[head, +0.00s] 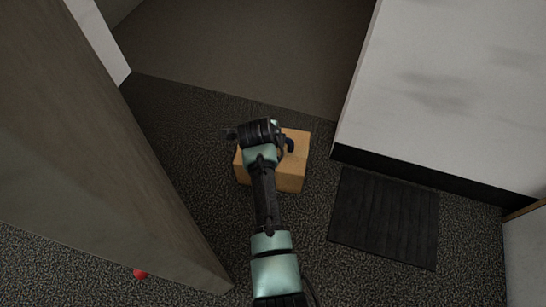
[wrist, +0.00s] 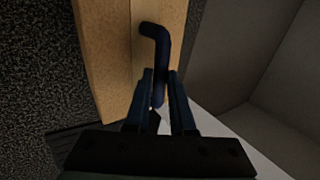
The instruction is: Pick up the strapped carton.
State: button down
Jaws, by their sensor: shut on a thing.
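The strapped carton (head: 290,175) is a tan box on the dark carpet in the middle of the head view, partly hidden under my arm. In the wrist view the carton (wrist: 106,60) fills the upper middle, with a dark blue bent handle or strap (wrist: 157,45) over its top. My gripper (wrist: 160,90) is shut on this dark blue piece, which runs between its two fingers. In the head view my wrist covers the fingers, and only a bit of the blue piece (head: 290,145) shows. I cannot tell whether the carton is clear of the floor.
A brown door-like panel (head: 90,150) stands close on the left, with a small red object (head: 140,273) by its lower edge. A white wall block (head: 450,90) with a black base stands at right. A dark ribbed mat (head: 385,218) lies before it. Carpet is open around the carton.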

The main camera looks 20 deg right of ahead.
dwell(0.6)
jog(key=shift+w+r, duration=0.15)
jog(key=shift+r, duration=0.15)
